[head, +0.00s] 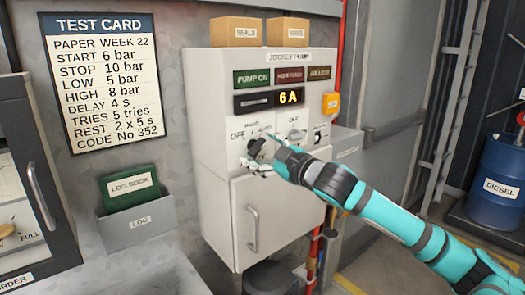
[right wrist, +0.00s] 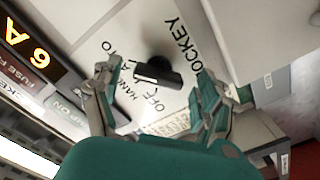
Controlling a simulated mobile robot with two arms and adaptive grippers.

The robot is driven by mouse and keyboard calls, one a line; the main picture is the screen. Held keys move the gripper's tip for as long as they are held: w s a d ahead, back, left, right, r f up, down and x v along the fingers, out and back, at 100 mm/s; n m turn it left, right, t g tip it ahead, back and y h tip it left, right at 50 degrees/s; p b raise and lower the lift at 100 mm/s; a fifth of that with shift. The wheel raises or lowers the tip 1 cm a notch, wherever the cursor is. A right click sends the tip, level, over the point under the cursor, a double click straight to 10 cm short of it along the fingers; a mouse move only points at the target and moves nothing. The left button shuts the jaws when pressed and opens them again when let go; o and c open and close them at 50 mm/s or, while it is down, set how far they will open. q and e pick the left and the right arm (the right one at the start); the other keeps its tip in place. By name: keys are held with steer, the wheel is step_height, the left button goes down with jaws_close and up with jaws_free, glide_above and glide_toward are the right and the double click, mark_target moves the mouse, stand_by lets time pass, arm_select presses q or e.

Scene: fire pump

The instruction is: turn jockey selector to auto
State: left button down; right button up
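The jockey selector is a black knob (head: 255,147) on the front of the pale "JOCKEY PUMP" panel (head: 218,85). In the right wrist view the knob (right wrist: 158,72) stands among the printed words OFF, HAND and a partly hidden word ending in "TO". Which word it points at I cannot tell for sure. My right gripper (head: 263,152) is at the knob, partly covering it in the head view. In the right wrist view the gripper (right wrist: 153,78) is open, one finger on each side of the knob, with visible gaps between. My left gripper is not in view.
The panel has lamps, a lit "6 A" display (head: 289,97) and a lower door with a handle (head: 252,229). Two small boxes (head: 236,31) stand on top. A test card (head: 103,80) and log book (head: 130,186) are on the left wall. A blue diesel drum (head: 497,185) stands right.

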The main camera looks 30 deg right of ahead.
steer(key=s+d, duration=0.1)
steer(key=s, duration=1.1)
stand_by(0.5)
stand_by(0.4)
